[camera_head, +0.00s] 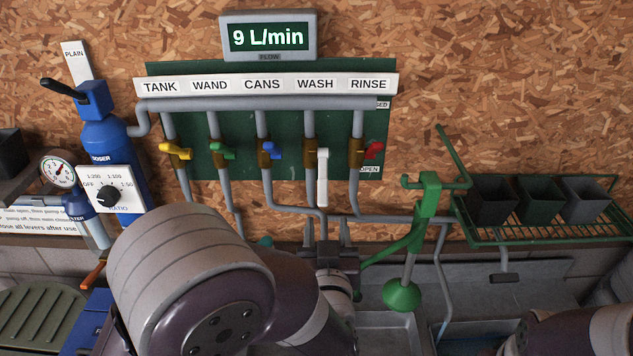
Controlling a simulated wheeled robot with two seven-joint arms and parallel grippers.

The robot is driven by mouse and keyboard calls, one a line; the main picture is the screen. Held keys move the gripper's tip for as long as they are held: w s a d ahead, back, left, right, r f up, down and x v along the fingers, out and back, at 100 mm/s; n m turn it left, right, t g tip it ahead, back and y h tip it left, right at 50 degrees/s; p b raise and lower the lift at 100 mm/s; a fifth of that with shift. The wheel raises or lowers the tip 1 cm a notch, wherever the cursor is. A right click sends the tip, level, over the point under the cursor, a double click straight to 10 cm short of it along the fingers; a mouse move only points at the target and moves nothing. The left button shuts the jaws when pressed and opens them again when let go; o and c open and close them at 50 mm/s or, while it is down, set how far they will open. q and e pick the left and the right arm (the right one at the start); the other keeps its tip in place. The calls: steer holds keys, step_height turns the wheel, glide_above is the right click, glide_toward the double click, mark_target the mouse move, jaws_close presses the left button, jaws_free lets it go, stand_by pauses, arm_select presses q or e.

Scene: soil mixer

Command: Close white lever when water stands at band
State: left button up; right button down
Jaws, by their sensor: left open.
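The white lever (322,178) is under the WASH label on the pipe manifold and points straight down along its pipe. The yellow (176,151), green (222,152), blue (270,151) and red (374,150) levers sit crosswise. The flow display (268,37) reads 9 L/min. My left gripper (326,232) is open and empty, fingers up, just below the white lever's lower end and apart from it in the picture. No water level or band can be made out; my left arm hides part of the sink area. My right gripper is out of view.
A green stand (427,195) rises right of my left gripper, near a green rack (540,233) with several pots. The blue doser (104,140) and its ratio dial (109,195) are at left. A sink (395,325) lies below. Part of my right arm shows bottom right.

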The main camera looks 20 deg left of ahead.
mark_target(323, 188)
arm_select(q)
steer(key=p+x, duration=0.4)
steer(key=x, duration=0.7)
steer(key=shift+w+a+r+p, duration=0.15)
steer(key=shift+a+p, duration=0.05)
steer(key=shift+p, duration=0.2)
steer(key=shift+w+a, duration=0.15)
steer(key=shift+a, duration=0.15)
steer(key=shift+w+d, duration=0.1)
steer(key=shift+c, duration=0.9)
jaws_close()
steer(key=shift+w, duration=0.1)
